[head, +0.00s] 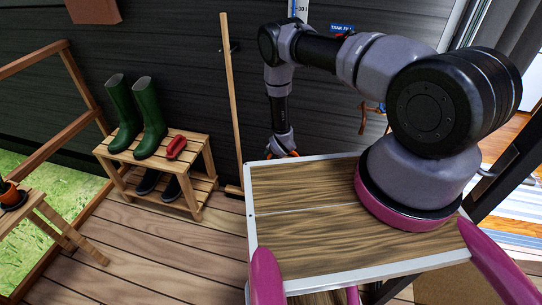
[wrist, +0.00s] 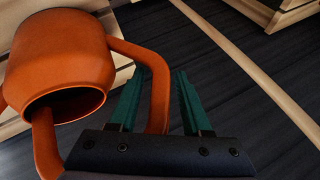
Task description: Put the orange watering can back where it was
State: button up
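The orange watering can (wrist: 62,52) fills the left of the wrist view, with its round opening toward the camera. Its curved orange handle (wrist: 158,95) passes between the two teal fingers of my gripper (wrist: 162,78). Whether the fingers press on the handle or only stand around it is not clear. In the head view my gripper (head: 283,150) is low behind the wood-topped surface, near the dark wall. Only a small orange bit of the can (head: 294,153) shows there; the rest is hidden.
The wood-topped surface (head: 300,190) with a pale rim stands close in front. A slatted shoe rack (head: 190,147) at left holds green boots (head: 150,115), a red object (head: 177,147) and dark shoes below. A pole (head: 231,90) leans on the wall.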

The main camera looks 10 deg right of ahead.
jog(key=v, duration=1.2)
jog(key=w+d+r, duration=0.1)
jog(key=w+r, duration=0.3)
jog(key=r, duration=0.6)
jog(key=w+r, duration=0.4)
jog(key=r, duration=0.5)
jog(key=s+d+r+n, duration=0.1)
jog(key=d+r, duration=0.2)
jog(key=r, duration=0.9)
jog(key=s+d+r, duration=0.1)
jog(key=d+r, duration=0.1)
jog(key=r, duration=1.1)
jog(key=s+d+r+n, duration=0.1)
jog(key=s+d+r, duration=0.3)
jog(key=s+r, duration=1.15)
jog(key=s+r+n, duration=0.1)
jog(key=s+r, duration=0.2)
jog(key=s, duration=0.5)
jog(key=s+d+r+n, duration=0.1)
jog(key=s+r, duration=0.3)
jog(key=s, duration=0.3)
jog(key=shift+s+d+r+y, duration=0.2)
jog(key=shift+s+r+y, duration=0.1)
jog(key=shift+s+r, duration=0.1)
